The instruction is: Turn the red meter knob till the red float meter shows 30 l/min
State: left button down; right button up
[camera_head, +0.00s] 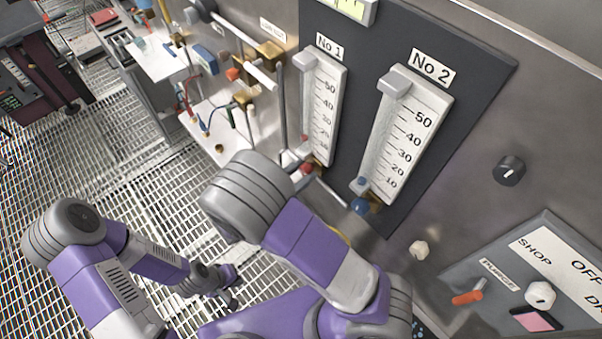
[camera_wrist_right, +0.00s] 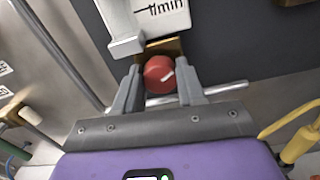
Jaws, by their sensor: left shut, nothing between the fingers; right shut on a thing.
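The red float meter is the white No 1 gauge (camera_head: 325,100) on the dark panel. Its small red float (camera_head: 304,138) sits low in the tube, around the lowest numbers; I cannot read it exactly. The red knob (camera_head: 306,168) is below the gauge. In the right wrist view the red knob (camera_wrist_right: 156,80), with a white mark pointing to the upper right, is between the fingers of my right gripper (camera_wrist_right: 158,70), which is shut on it. My arm hides most of that gripper in the head view. My left gripper (camera_head: 228,290) is shut and empty, low over the grating.
The No 2 gauge (camera_head: 408,130) with its blue knob (camera_head: 361,206) stands right of No 1. A black dial (camera_head: 509,170) and a switch panel (camera_head: 535,270) are further right. Pipes and brass fittings (camera_head: 270,54) are left of the gauges. Metal grating (camera_head: 130,190) covers the floor.

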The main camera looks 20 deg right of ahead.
jog(key=shift+m, duration=0.8)
jog(key=shift+b, duration=0.3)
jog(key=o, duration=1.1)
jog(key=shift+c, duration=0.2)
jog(key=shift+a, duration=0.1)
jog(key=v, duration=0.7)
jog(key=shift+s+a+b, duration=0.15)
jog(key=shift+a+b, duration=0.05)
jog(key=shift+b, duration=0.15)
